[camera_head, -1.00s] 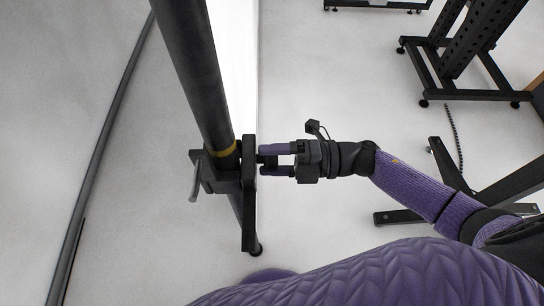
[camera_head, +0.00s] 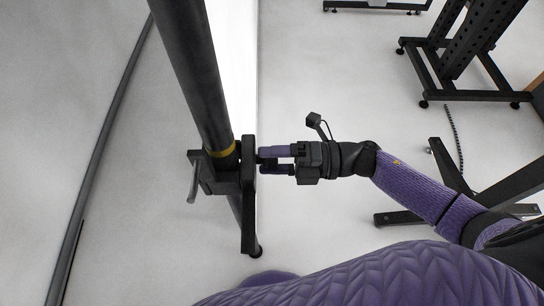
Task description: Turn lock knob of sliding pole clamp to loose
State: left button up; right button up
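The sliding pole clamp (camera_head: 222,184) is a dark block around the lower part of a thick black pole (camera_head: 192,75), just below a yellow band (camera_head: 221,151). A grey lever-like handle (camera_head: 194,183) hangs from the clamp's left side; I cannot tell if it is the lock knob. My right gripper (camera_head: 262,160) comes in from the right, its fingertips at the right side of the clamp's upright plate. Its two fingers are apart with a gap between them. Whether they touch or straddle a small part there is hidden. My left gripper is not in view.
A dark upright plate (camera_head: 249,215) stands at the clamp's right with a foot on the floor. A long dark rail (camera_head: 100,150) curves along the left. Black frames (camera_head: 465,95) stand at the upper right.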

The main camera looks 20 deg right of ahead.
jog(key=shift+o, duration=1.2)
jog(key=v, duration=1)
